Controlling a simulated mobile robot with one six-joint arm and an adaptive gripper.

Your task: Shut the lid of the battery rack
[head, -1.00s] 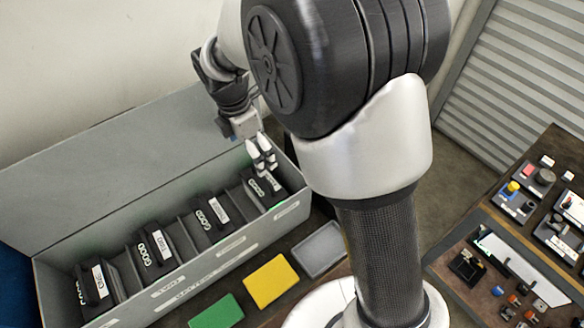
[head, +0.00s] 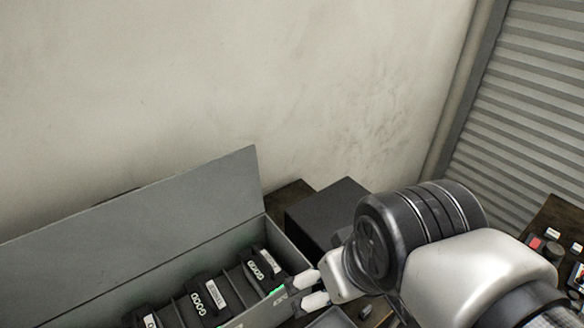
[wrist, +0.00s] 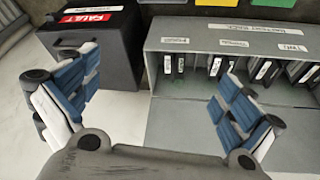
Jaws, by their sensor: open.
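The battery rack (head: 291,243) is a long grey box in the head view, with its lid (head: 150,215) raised and tilted back towards the wall. Black batteries with white labels, some reading GOOD, stand inside in slots. My gripper (head: 309,291) is open and empty at the rack's right end, close to its front corner; I cannot tell whether it touches. In the wrist view the rack (wrist: 205,65) is at upper right and the lid (wrist: 190,128) spreads below it. The open fingers (wrist: 152,85) frame the rack's end and the lid's edge.
A dark box (head: 325,213) stands just beyond the rack's right end; in the wrist view it is a dark box (wrist: 95,58) with a red FAULT label. A pale wall (head: 240,80) rises behind. Small parts lie on a bench (head: 560,225) at the right.

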